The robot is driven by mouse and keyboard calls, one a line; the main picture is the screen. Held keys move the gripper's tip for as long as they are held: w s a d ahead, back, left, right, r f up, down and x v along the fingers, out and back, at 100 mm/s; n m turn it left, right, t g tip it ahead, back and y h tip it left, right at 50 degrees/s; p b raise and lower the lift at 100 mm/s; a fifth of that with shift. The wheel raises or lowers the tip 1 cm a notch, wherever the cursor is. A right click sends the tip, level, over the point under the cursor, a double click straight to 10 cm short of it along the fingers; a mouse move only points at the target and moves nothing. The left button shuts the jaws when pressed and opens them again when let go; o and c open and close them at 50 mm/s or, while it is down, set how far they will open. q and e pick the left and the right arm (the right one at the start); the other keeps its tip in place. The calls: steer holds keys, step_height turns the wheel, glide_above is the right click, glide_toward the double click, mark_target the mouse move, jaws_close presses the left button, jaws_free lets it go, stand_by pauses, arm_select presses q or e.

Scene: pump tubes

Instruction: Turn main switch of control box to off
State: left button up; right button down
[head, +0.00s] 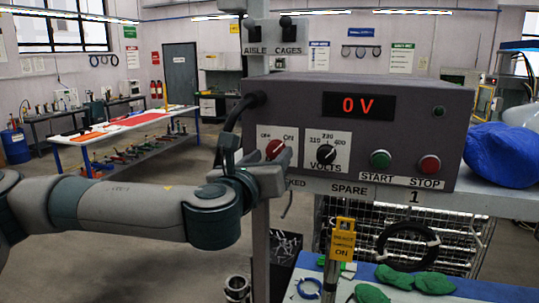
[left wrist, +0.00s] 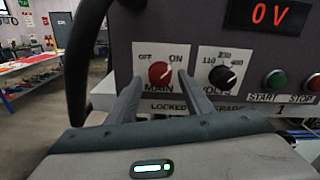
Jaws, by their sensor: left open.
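The control box (head: 440,125) is a grey case with a red display reading 0 V. Its main switch (head: 274,149) is a red round knob on a white plate marked OFF at left and ON at right; it also shows in the left wrist view (left wrist: 159,73). The knob's pointer is too small to read surely. My left gripper (left wrist: 160,79) is open in front of the plate, one finger on either side of the red knob and a little below its centre. I cannot tell if the fingers touch it. My right gripper is not in view.
Right of the switch are a black VOLTS knob (head: 327,156), a green START button (head: 380,159) and a red STOP button (head: 429,164). A black cable (head: 240,112) hangs at the box's left. A yellow tag (head: 342,238) stands below, and a blue bag (head: 502,154) lies at right.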

arm_select(q)
steer(key=c, duration=1.1)
steer(key=shift+o, duration=0.2)
